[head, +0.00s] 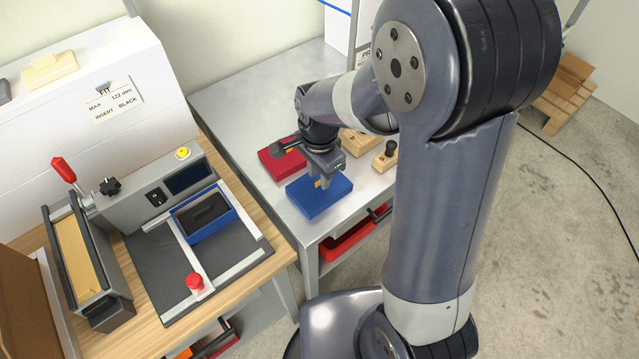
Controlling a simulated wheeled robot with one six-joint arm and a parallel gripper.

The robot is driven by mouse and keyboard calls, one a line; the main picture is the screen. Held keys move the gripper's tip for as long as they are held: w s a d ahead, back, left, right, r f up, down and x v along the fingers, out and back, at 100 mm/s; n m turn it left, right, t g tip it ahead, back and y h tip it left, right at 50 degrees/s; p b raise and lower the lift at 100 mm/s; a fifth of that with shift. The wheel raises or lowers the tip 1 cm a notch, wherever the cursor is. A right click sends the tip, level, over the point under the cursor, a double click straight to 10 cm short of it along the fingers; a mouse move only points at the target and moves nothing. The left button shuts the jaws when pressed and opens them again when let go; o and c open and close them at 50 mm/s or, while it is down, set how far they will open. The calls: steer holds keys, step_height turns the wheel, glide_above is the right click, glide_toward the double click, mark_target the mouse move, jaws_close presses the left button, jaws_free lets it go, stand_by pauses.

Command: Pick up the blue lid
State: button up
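The blue lid (308,204) is on the grey metal table, near its front edge, right of the wooden bench. My gripper (325,183) points down right over the lid, its fingertips at or just above the lid's top. A small yellow piece shows between or beside the fingers on the lid. The fingers are too small and partly hidden to tell whether they are open or shut on it. An open blue box (228,222) with a black insert sits on the former at left.
A red lid-like block (270,163) lies just behind-left of the blue lid. Wooden blocks (358,144), one with a black knob (391,148), stand behind-right. A red bin (345,243) is under the table edge. The table's back left is clear.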

steer(key=shift+f, duration=0.7)
steer(key=shift+c, duration=0.3)
jaws_close()
